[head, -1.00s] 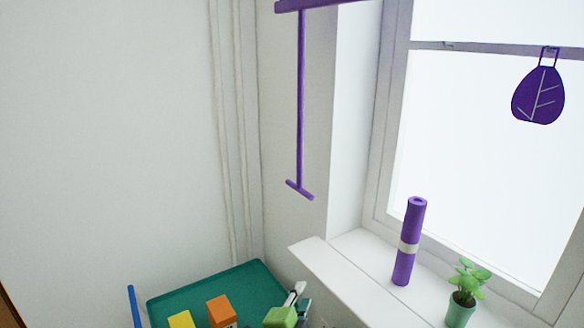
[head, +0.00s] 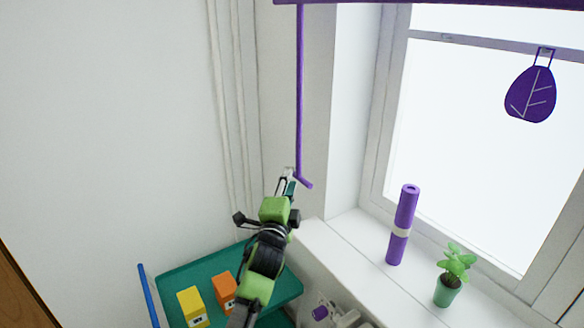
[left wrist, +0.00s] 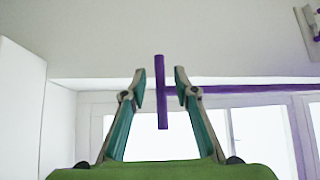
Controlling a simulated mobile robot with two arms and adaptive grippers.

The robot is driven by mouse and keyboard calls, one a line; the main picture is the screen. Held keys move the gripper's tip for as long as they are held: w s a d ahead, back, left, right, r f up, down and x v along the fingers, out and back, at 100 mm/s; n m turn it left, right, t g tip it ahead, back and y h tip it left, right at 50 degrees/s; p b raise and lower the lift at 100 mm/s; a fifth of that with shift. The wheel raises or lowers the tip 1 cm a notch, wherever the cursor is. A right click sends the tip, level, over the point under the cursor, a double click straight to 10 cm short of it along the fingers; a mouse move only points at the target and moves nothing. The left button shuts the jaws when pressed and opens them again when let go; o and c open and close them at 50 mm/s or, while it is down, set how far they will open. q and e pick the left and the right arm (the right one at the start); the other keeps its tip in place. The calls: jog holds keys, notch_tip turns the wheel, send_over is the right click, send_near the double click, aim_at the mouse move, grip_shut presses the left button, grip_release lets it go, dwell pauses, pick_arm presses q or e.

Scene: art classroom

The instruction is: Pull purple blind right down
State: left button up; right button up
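The purple blind's bottom bar (head: 430,3) runs along the top edge of the head view; the rest of the blind is out of that view. A thin purple rod (head: 299,95) hangs from its left end and finishes in a short crossbar (head: 305,182). My left gripper (head: 288,178) is at the crossbar, at its left side in the picture. In the left wrist view the crossbar (left wrist: 162,90) shows between the two open fingers, with gaps on both sides, so it is not gripped. Its depth between the fingers is hard to judge. My right gripper is out of view.
A white sill (head: 345,275) holds a purple roll (head: 402,225) and a potted plant (head: 448,290). A purple leaf ornament (head: 531,94) hangs at the window. Below, a teal surface (head: 185,272) carries yellow (head: 193,308) and orange (head: 224,291) blocks. Open air surrounds the rod.

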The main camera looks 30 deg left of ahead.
pick_arm(q)
jog(key=shift+p+x, duration=0.5)
jog(key=shift+x, duration=1.7)
grip_shut()
